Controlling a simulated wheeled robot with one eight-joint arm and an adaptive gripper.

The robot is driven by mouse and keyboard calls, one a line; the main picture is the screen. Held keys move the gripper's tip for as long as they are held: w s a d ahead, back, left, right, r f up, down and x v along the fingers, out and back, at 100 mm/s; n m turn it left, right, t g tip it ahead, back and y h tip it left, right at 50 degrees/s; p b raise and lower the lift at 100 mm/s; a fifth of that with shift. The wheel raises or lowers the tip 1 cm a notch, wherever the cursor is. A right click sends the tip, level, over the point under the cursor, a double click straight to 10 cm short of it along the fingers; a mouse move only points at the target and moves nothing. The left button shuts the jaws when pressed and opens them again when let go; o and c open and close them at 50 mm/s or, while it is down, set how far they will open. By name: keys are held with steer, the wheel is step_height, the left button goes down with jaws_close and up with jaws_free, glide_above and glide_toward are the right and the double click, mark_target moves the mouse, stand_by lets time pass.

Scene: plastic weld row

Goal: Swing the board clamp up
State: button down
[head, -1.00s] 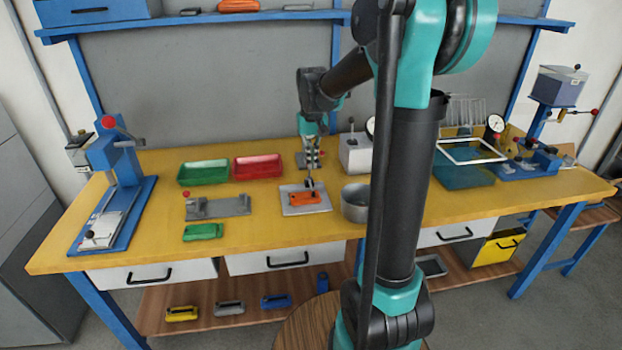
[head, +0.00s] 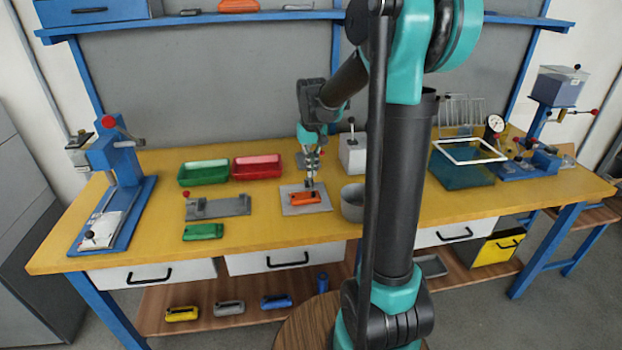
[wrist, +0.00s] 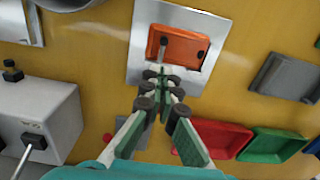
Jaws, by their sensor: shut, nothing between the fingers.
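An orange housing (head: 304,198) lies on a flat silver plate (head: 290,209) in the middle of the bench. In the wrist view the orange housing (wrist: 190,47) has a short grey pin or lever (wrist: 163,46) on it, which may be the board clamp; I cannot tell its hinge. In the head view a dark knob-like part (head: 309,184) shows just above the housing. My gripper (head: 311,178) points down over the housing's rear edge. In the wrist view its fingertips (wrist: 165,76) are together and empty, close to the housing; contact is unclear.
A grey pot (head: 352,203) and a grey box with a lever (head: 352,155) stand close right of the plate. Red (head: 257,168) and green (head: 204,173) trays lie behind left. A grey fixture (head: 218,207) is left. My arm hides part of the bench.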

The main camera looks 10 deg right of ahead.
steer(key=shift+w+r, duration=0.25)
steer(key=shift+w, duration=1.4)
steer(key=shift+w+f, duration=0.1)
steer(key=shift+w, duration=0.75)
steer(key=shift+w+f, duration=0.25)
steer(key=shift+w, duration=0.5)
